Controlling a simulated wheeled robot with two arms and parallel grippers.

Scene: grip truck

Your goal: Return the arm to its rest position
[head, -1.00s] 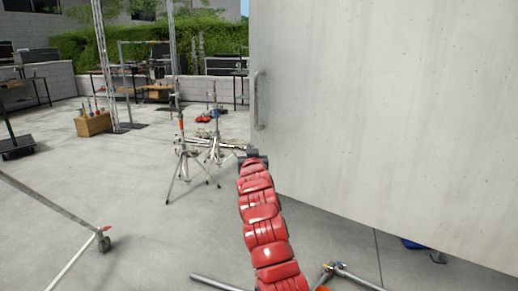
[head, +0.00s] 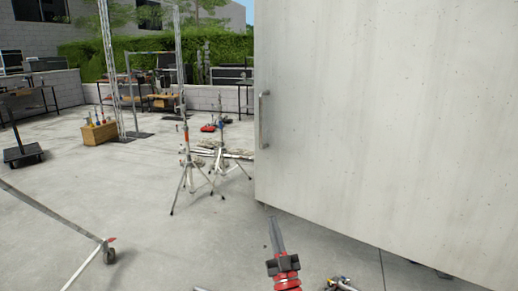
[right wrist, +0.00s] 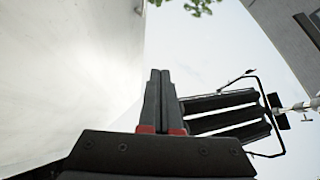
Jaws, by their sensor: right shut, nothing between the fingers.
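My right gripper (head: 272,222) is low in the middle of the head view, at the end of my red arm, its dark fingers pointing up. It is in front of the lower left corner of the large white panel and well below its handle (head: 264,120). In the right wrist view the two dark fingers (right wrist: 160,75) lie together, shut, with nothing between them. Most of my right arm is out of the head view. My left gripper is not in view.
The white panel (head: 390,110) fills the right side; a pale surface (right wrist: 70,70) fills the left of the right wrist view. Light stands (head: 190,170) stand left of the panel. A wheeled stand leg (head: 109,255) is at lower left. Concrete floor between is clear.

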